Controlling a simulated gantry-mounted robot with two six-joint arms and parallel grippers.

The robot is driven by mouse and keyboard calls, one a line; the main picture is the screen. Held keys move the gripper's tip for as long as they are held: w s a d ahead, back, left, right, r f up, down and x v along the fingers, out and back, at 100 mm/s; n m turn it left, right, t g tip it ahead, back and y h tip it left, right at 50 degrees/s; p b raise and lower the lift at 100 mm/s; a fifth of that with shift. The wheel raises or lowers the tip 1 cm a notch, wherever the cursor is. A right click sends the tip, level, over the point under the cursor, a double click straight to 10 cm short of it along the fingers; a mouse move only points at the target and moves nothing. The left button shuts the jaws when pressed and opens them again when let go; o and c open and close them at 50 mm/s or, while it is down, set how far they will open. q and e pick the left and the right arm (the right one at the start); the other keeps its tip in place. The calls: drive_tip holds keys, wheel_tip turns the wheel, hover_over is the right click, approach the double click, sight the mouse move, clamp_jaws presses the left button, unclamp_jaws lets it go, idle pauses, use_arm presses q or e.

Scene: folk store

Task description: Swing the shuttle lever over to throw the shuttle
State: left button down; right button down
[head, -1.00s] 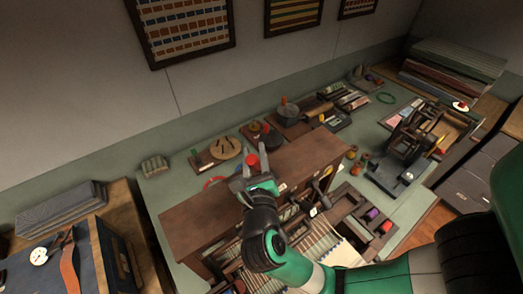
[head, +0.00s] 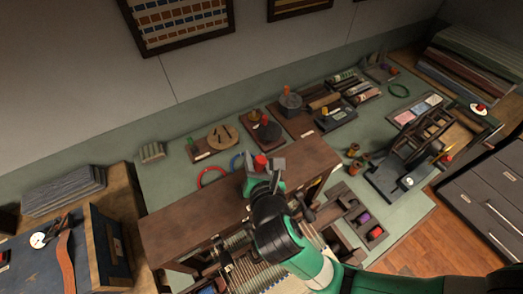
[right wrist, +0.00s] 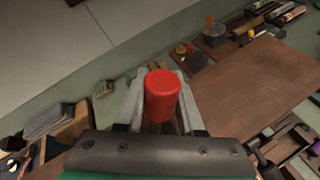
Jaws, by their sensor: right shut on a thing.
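The lever's red knob (head: 260,163) stands over the brown wooden top of the loom (head: 190,222). My right gripper (head: 263,167) is shut on this red knob, with a finger on either side. In the right wrist view the red knob (right wrist: 161,95) sits upright between the pale fingers. The lever's shaft below the knob is hidden by the gripper. Striped warp threads (head: 262,275) show below the wooden top, partly behind my right arm. My left gripper is not in view.
A red ring (head: 211,178) and a round wooden disc (head: 222,137) lie behind the loom. A small dark wooden frame device (head: 422,140) stands at the right. Small spools (head: 353,150) stand between it and the loom. A blue-topped chest (head: 60,250) is at the left.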

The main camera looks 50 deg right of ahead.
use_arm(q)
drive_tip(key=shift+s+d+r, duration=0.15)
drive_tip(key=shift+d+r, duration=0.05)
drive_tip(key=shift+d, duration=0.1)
use_arm(e)
drive_tip(key=shift+s+d+f+m+y, duration=0.1)
drive_tip(key=shift+d+f+m+y, duration=0.15)
drive_tip(key=shift+d+m+y, duration=0.2)
drive_tip(key=c, duration=0.5)
unclamp_jaws()
use_arm(q)
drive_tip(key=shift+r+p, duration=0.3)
drive_tip(key=shift+p, duration=0.1)
use_arm(e)
drive_tip(key=v, duration=1.1)
drive_tip(key=shift+s+a, duration=0.15)
drive_tip(key=shift+s, duration=0.15)
